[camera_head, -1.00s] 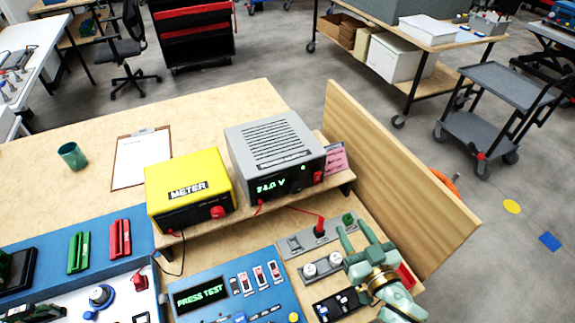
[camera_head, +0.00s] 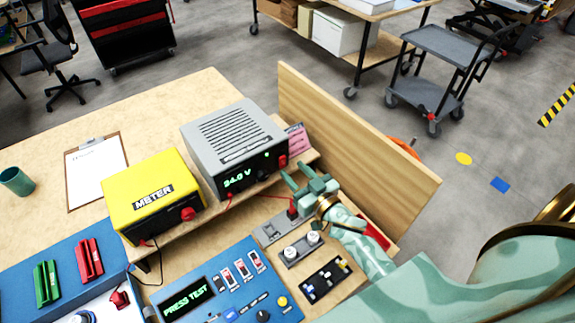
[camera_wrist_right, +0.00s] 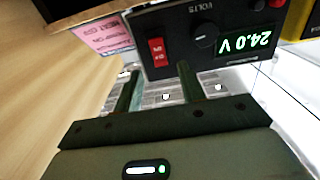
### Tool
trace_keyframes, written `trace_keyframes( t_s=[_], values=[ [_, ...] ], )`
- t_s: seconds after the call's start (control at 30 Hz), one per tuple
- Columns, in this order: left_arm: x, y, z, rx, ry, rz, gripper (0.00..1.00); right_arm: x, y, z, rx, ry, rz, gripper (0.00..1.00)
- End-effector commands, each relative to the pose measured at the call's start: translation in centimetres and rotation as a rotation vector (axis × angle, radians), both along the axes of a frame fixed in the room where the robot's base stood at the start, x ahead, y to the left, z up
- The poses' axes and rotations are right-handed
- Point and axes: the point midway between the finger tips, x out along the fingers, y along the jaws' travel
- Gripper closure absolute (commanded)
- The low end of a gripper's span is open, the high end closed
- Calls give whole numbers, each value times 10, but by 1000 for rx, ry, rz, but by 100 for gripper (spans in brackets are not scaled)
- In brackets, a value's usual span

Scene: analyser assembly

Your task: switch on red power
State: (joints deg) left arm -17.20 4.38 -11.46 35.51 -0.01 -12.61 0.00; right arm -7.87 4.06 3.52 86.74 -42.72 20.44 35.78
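A grey power supply (camera_head: 232,140) with a vented top stands on a raised wooden shelf. Its green display reads 24.0 V. A red rocker switch (camera_head: 283,160) is at the right end of its front; the right wrist view also shows this switch (camera_wrist_right: 157,51), beside a black knob. I cannot tell which way the rocker is tipped. My right gripper (camera_head: 293,169) is just in front of the supply, near the switch. In the right wrist view its two fingers (camera_wrist_right: 158,72) are apart and empty, pointing towards the switch with a gap visible. My left gripper is not in view.
A yellow meter (camera_head: 153,195) stands left of the supply. A tall wooden side panel (camera_head: 350,150) rises to the right. A pink label (camera_head: 298,138) is beside the supply. A blue panel reading PRESS TEST (camera_head: 225,290) and a grey socket strip (camera_head: 272,229) lie below the shelf.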

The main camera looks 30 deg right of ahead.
Motion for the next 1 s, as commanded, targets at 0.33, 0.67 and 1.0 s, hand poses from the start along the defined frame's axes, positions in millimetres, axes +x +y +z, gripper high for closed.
trace_keyframes(
  t_s=[0.33, 0.67, 1.0],
  values=[
    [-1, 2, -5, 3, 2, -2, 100, 37, 6, 0, 0, 0, 0, 60],
    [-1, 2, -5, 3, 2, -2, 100, 38, 6, 0, 0, 1, 0, 82],
    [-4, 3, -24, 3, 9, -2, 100, 38, 6, -9, 10, -41, 1, 100]
  ],
)
